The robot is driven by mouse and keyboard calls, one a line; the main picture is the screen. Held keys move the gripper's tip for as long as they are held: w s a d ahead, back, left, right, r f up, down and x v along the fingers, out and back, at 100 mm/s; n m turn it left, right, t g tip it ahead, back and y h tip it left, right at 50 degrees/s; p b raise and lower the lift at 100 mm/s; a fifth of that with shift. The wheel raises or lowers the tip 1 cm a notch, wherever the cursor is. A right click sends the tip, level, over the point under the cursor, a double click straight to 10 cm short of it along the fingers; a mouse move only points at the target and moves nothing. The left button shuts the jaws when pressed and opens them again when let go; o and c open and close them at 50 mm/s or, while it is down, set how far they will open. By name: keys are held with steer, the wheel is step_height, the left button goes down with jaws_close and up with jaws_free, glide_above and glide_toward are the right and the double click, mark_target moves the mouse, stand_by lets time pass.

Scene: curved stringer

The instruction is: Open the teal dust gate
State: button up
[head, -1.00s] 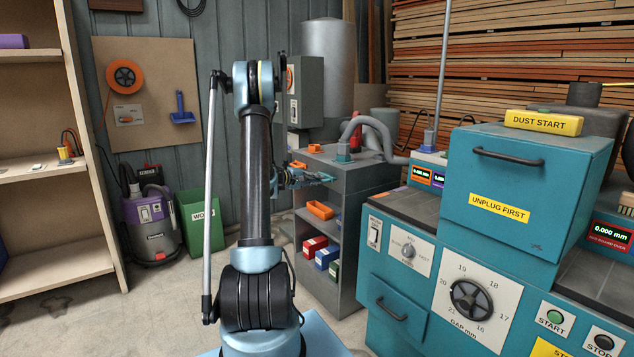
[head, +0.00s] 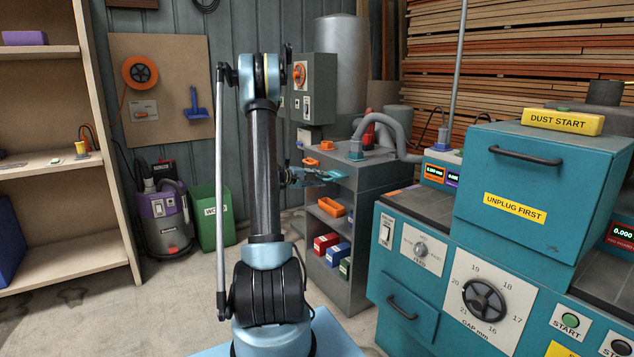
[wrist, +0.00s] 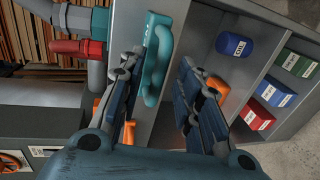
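A teal looped part with a raised, rounded grip (wrist: 155,65) shows in the wrist view against the grey cabinet's edge; I cannot tell for sure that it is the dust gate. Marks on its upper end are too small to read. In the head view a small teal piece (head: 328,176) sticks out at the cabinet's upper left. My gripper (wrist: 164,62) is open, its two dark blue fingers on either side of the looped part in the wrist view. Contact cannot be made out. In the head view my gripper (head: 296,177) is small and partly hidden behind my arm.
The grey cabinet (head: 375,178) carries a grey hose (head: 388,125) with a teal collar (head: 356,151). Its shelves hold an orange bin (head: 331,207) and several coloured containers. The teal machine (head: 405,265) stands close on the right.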

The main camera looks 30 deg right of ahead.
steer(key=shift+a, duration=0.1)
steer(key=v, duration=1.1)
steer(key=shift+a, duration=0.4)
steer(key=shift+r, duration=0.1)
steer(key=s+a+r+t+y, duration=0.1)
steer(key=s+a+y, duration=0.3)
steer(key=s+a, duration=0.4)
steer(key=s+a+r+y, duration=0.25)
steer(key=s+a, duration=0.35)
steer(key=s, duration=0.5)
steer(key=s+a+f+y, duration=0.4)
steer(key=s+a+f, duration=0.1)
steer(key=s+a, duration=0.4)
steer(key=s+a+f+y, duration=0.5)
steer(key=s+a, duration=0.4)
steer(key=s, duration=0.3)
steer(key=shift+s+a+m, duration=0.35)
steer(key=shift+s+m, duration=0.05)
